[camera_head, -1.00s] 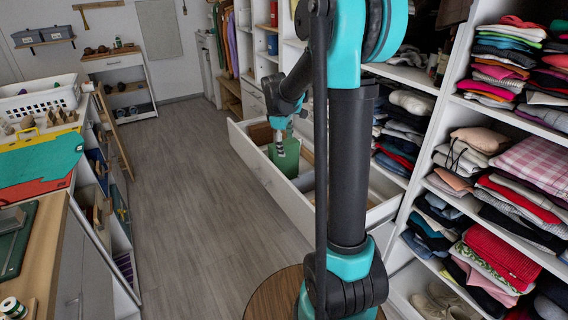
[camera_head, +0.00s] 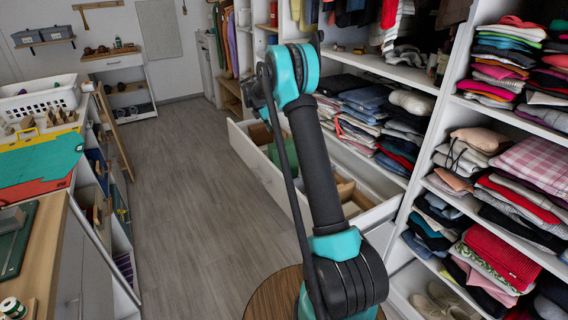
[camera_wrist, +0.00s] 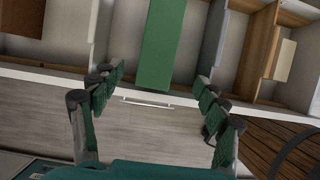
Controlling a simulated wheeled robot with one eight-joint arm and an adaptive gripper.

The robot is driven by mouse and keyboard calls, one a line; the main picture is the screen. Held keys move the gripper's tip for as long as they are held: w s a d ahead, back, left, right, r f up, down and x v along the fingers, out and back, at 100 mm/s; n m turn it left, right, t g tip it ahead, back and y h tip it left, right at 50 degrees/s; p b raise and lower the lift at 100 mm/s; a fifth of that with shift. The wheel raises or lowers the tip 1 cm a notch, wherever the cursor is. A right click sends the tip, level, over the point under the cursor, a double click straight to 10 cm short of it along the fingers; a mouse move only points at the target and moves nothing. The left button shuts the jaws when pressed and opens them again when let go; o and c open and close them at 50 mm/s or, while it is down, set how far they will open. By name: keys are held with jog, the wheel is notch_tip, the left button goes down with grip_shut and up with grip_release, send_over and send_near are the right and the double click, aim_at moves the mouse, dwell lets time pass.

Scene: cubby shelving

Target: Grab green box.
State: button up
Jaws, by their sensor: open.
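The green box (camera_wrist: 162,45) lies in the open drawer (camera_wrist: 55,76) and shows at the top middle of the wrist view, its near end by the drawer's front wall. Part of it also shows in the head view (camera_head: 290,153), behind my arm. My gripper (camera_wrist: 162,82) is open and empty in the wrist view. Its two fingers are spread wider than the box, one toward each side. How high the gripper is above the box I cannot tell. In the head view my gripper is hidden behind my arm.
The drawer (camera_head: 262,168) has wooden dividers (camera_wrist: 258,50) to the right of the box in the wrist view. Shelves of folded clothes (camera_head: 480,180) stand on the right. A counter (camera_head: 50,235) stands on the left. The grey floor (camera_head: 190,200) between is clear.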

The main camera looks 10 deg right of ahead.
aim_at(280, 144)
jog(key=x, duration=0.9)
jog(key=shift+w+d+f, duration=0.1)
jog(key=shift+d+f, duration=0.1)
jog(key=shift+f, duration=0.05)
jog(key=shift+x, duration=2.55)
jog(key=shift+w+a+f, duration=0.1)
jog(key=shift+w+f, duration=0.05)
jog(key=shift+f, duration=0.1)
jog(key=shift+c, duration=0.2)
grip_shut()
